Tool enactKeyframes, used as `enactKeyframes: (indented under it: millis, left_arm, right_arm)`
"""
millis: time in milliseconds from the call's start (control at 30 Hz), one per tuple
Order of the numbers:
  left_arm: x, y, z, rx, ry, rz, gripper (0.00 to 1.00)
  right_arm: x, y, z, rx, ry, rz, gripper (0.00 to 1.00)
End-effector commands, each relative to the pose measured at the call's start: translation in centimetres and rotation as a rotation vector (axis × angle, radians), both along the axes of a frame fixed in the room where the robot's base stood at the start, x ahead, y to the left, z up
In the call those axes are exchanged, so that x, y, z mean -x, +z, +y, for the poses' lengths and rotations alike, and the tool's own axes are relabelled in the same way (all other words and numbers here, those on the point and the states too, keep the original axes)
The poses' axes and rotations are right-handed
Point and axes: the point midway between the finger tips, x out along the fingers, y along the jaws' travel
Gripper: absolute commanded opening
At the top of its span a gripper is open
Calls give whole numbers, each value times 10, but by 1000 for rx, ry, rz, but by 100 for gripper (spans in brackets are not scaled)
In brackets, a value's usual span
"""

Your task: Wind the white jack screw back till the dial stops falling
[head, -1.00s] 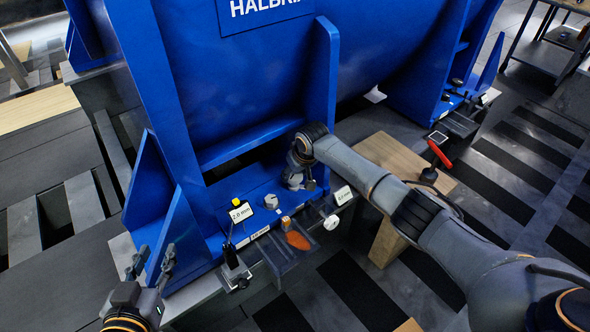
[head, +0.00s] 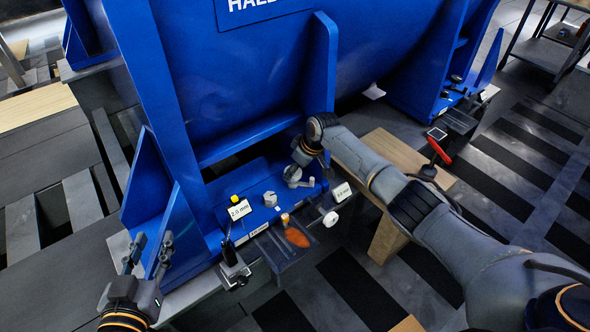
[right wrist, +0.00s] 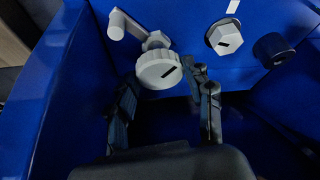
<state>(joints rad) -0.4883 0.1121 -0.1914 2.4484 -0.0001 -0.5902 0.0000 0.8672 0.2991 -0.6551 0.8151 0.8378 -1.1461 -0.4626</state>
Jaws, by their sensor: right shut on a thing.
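The white jack screw (right wrist: 158,68), with a round knurled head and a black mark, is between the fingers of my right gripper (right wrist: 160,76) in the right wrist view. In the head view my right gripper (head: 298,164) is low over the blue foot, shut on this screw, which it partly hides. Two small white readouts are on the foot: the left one (head: 240,209) seems to read 2.0 mm. The right one (head: 342,192) is too small to read surely. My left gripper (head: 150,246) is open and empty at the left of the foot.
The blue motor housing (head: 245,75) rises behind. A hex bolt (head: 270,199), a yellow cap (head: 235,199) and another white round knob (head: 330,219) are near my right gripper. A red-handled tool (head: 438,151) stands at right.

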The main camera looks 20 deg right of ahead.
Motion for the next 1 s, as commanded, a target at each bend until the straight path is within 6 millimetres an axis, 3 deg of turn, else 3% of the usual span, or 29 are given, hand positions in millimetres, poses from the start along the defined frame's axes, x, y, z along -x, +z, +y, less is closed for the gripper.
enactKeyframes:
  millis: [300, 333, 433, 767, 1000]
  left_arm:
    - [0, 1, 0, 1, 0, -3, 37]
    - [0, 1, 0, 1, 0, -3, 37]
    - [0, 1, 0, 1, 0, -3, 37]
    - [0, 0, -1, 1, -1, 0, 37]
    - [0, 0, 0, 0, -1, 0, 37]
  right_arm:
    - [1, -1, 1, 0, 3, 2, 20]
    - [1, -1, 1, 0, 3, 2, 54]
    - [1, -1, 0, 1, 2, 2, 74]
    - [0, 1, 0, 0, 1, 0, 75]
    - [-1, 31, 0, 0, 2, -5, 75]
